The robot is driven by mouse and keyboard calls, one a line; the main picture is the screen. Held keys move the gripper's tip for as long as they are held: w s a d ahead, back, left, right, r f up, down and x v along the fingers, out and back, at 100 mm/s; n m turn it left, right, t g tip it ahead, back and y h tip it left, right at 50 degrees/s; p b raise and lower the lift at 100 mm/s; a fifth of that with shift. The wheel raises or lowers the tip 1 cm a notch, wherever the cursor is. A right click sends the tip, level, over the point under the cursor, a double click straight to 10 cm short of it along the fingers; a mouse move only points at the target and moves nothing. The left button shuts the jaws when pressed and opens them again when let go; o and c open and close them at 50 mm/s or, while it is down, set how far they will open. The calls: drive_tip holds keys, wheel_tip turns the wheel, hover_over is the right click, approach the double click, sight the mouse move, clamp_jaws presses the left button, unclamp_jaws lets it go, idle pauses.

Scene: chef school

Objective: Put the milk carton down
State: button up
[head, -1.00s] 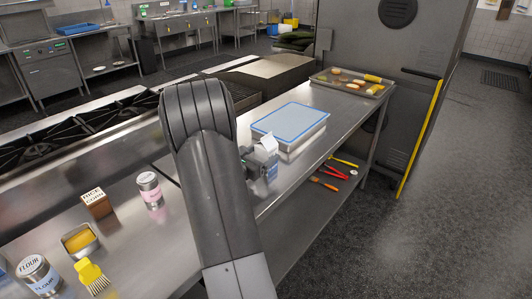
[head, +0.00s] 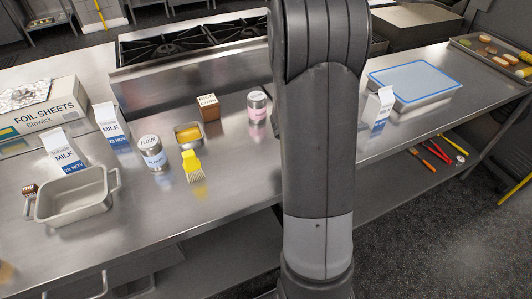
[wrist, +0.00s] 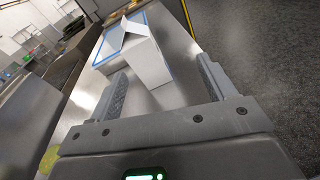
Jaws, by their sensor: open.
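A white and blue milk carton (head: 378,107) stands upright on the steel counter (head: 415,122), just left of the blue-rimmed tray. In the wrist view the carton (wrist: 150,62) is white with a gabled top, ahead of my gripper (wrist: 163,76). The fingers are spread wide, one on each side of the carton's near end, and a gap shows at least on the right. In the head view my arm hides the gripper.
A blue-rimmed tray (head: 440,97) is right beside the carton. A food tray (head: 490,42) is further right.

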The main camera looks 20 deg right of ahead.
drive_tip(key=s+a+r+m+t+y, duration=0.2)
drive_tip(key=s+a+r+m+y, duration=0.1)
drive_tip(key=a, duration=0.8)
drive_tip(key=s+a+r+m+t+y, duration=0.3)
drive_tip(key=s+a+m+y, duration=0.2)
drive_tip(key=a, duration=0.7)
drive_tip(key=s+a+r+m+t+y, duration=0.2)
drive_tip(key=a+m+y, duration=0.4)
drive_tip(key=a, duration=0.5)
drive_tip(key=s+r+y, duration=0.1)
drive_tip(key=s+y, duration=0.1)
drive_tip(key=shift+s+a+r+m+y, duration=0.15)
drive_tip(key=shift+a+r+m+y, duration=0.1)
drive_tip(key=shift+r+m+y, duration=0.15)
drive_tip(key=shift+o, duration=0.4)
